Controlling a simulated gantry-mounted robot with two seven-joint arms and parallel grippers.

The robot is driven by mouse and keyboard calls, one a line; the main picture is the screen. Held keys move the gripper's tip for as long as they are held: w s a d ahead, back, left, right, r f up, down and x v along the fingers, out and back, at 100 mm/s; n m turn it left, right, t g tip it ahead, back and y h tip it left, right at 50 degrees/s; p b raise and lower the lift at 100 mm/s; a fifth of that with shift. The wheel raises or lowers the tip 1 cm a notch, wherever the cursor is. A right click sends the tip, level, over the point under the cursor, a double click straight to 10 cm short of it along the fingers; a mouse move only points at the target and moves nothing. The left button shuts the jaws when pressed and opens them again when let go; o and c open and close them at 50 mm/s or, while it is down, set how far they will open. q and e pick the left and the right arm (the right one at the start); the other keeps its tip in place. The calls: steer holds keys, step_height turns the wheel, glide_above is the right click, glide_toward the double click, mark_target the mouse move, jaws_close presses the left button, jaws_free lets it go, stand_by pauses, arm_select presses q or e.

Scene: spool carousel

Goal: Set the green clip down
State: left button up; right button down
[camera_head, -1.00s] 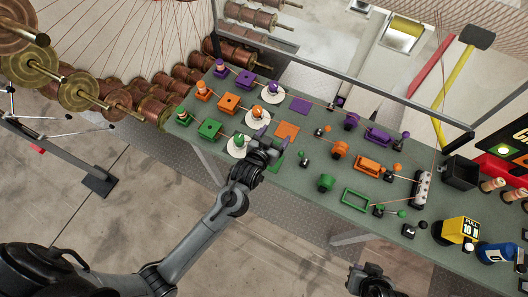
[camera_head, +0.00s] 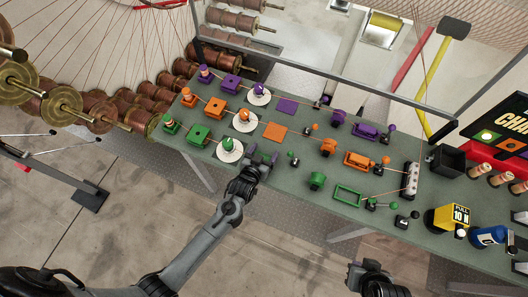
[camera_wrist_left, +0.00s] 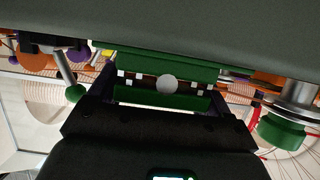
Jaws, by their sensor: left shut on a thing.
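My left gripper (camera_head: 263,161) is low over the green worktable (camera_head: 300,222), just right of a white disc (camera_head: 229,152) that carries a green spool (camera_head: 228,144). In the left wrist view it is shut on the green clip (camera_wrist_left: 135,98), which shows as two green plates with a pale round piece between them. The tabletop fills the top of that view, close to the clip; I cannot tell whether they touch. In the head view the gripper mostly hides the clip and the table under it. My right gripper (camera_head: 372,277) is at the bottom, off the table; its jaws are unclear.
A green block (camera_head: 199,135) stands left of the disc. A green cylinder (camera_head: 316,181) and a green frame (camera_head: 348,195) lie to the right. An orange square (camera_head: 275,131) and a purple square (camera_head: 287,105) lie behind. The table's front edge runs close to my left gripper.

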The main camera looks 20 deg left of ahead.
arm_select(q)
steer(key=shift+f, duration=0.15)
steer(key=o, duration=1)
steer(key=shift+r, duration=0.25)
steer(key=shift+s, duration=0.3)
steer(key=s+a+r+g, duration=0.2)
steer(key=s+r+g, duration=0.1)
steer(key=s, duration=0.5)
steer(key=s+a+r+m+g, duration=0.1)
steer(key=s+a+r+g, duration=0.1)
steer(key=s, duration=0.7)
steer(key=s+a+r+g, duration=0.2)
steer(key=s+r+g, duration=0.3)
steer(key=s, duration=0.3)
steer(key=shift+s+m, duration=0.3)
steer(key=shift+m, duration=0.1)
